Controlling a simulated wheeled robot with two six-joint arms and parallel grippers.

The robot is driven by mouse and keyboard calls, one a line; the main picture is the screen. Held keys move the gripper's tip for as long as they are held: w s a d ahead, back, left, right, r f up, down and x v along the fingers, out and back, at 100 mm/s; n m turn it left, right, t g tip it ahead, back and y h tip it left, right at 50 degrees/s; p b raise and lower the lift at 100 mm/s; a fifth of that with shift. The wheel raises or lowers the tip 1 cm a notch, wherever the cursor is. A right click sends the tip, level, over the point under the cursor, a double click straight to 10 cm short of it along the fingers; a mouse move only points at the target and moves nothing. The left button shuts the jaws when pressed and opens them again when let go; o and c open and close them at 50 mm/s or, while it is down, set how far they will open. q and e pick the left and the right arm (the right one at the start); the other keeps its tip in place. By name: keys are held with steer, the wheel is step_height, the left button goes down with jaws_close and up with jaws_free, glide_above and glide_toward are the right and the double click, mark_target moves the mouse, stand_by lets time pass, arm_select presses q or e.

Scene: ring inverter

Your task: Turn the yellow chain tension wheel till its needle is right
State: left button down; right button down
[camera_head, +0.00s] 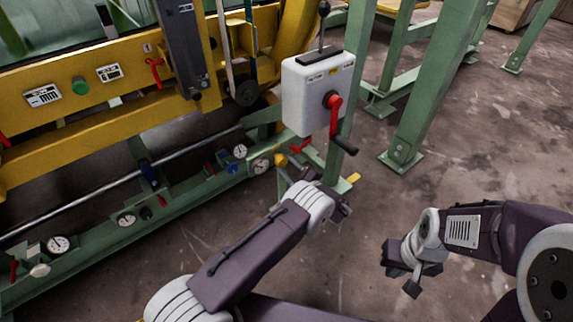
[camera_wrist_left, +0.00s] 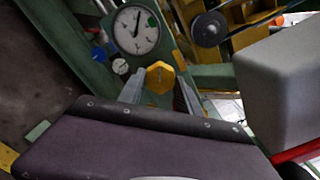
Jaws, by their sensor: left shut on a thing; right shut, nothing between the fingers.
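The yellow chain tension wheel (camera_wrist_left: 159,77) shows in the left wrist view, below a white round gauge (camera_wrist_left: 136,30). The gauge has a dark needle pointing nearly straight up and a green mark at its upper right. In the head view, the wheel (camera_head: 281,160) and gauge (camera_head: 261,165) are small, on the green base rail. My left gripper (camera_wrist_left: 159,92) has its two fingers on either side of the wheel and is shut on it. In the head view my wrist partly hides the left gripper. My right gripper (camera_head: 403,276) is shut and empty, over the floor at right.
A grey-white box (camera_head: 317,92) with a red-and-black handle stands on a green post just above my left wrist; it also shows close at right in the left wrist view (camera_wrist_left: 282,90). Other gauges (camera_head: 58,245) line the rail.

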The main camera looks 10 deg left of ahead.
arm_select(q)
steer(key=m, duration=0.5)
steer(key=shift+m, duration=0.3)
steer(key=m, duration=0.5)
steer(key=shift+p, duration=0.3)
steer(key=m, duration=0.5)
steer(key=shift+s+m, duration=0.1)
steer(key=shift+m, duration=0.3)
steer(key=m, duration=0.5)
steer(key=shift+m, duration=0.3)
steer(key=c, duration=0.8)
jaws_free()
steer(key=shift+c, duration=0.2)
